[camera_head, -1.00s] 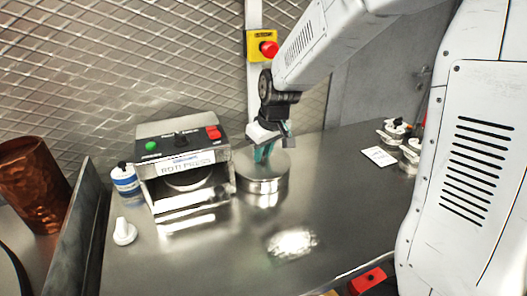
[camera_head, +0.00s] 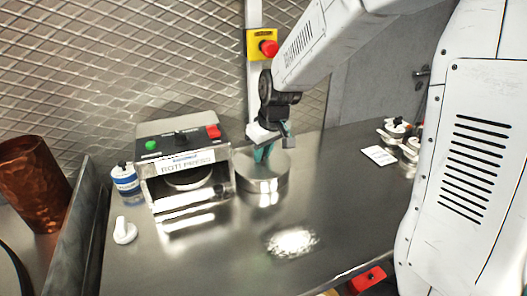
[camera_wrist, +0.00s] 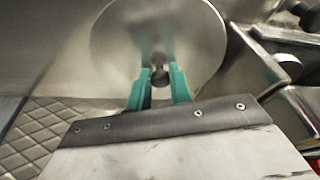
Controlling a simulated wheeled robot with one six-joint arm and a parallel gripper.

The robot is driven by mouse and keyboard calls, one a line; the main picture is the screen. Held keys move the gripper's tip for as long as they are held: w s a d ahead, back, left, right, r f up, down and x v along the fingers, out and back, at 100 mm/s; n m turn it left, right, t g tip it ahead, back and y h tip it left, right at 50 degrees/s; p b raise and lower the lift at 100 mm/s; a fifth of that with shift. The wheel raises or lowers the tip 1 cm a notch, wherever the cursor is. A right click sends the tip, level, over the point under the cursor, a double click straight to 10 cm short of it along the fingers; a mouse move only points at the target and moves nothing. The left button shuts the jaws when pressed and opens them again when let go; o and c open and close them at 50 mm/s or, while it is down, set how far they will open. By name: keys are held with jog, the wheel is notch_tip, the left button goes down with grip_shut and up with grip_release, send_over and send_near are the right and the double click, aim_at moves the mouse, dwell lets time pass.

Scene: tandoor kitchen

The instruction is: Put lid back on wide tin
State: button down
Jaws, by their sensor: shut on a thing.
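The wide tin (camera_head: 262,186) is a low, shiny metal cylinder standing on the steel counter, just right of the roti press. Its round metal lid (camera_wrist: 112,40) fills the upper middle of the wrist view, with a small dark knob (camera_wrist: 160,74) at its centre. My gripper (camera_head: 264,155) points down over the tin, and its teal fingers (camera_wrist: 159,88) are shut on the knob. In the head view the lid appears level at the top of the tin. I cannot tell whether it is fully seated. The tin's inside is hidden.
The roti press (camera_head: 185,165) stands close on the left of the tin. A blue-and-white bottle (camera_head: 126,182) and a white knobbed piece (camera_head: 124,231) are farther left. A white card (camera_head: 379,155) and small jars (camera_head: 397,129) lie at the right. The counter in front is clear.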

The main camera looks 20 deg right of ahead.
jog(key=c, duration=0.7)
grip_release()
jog(key=shift+r, duration=3.5)
grip_shut()
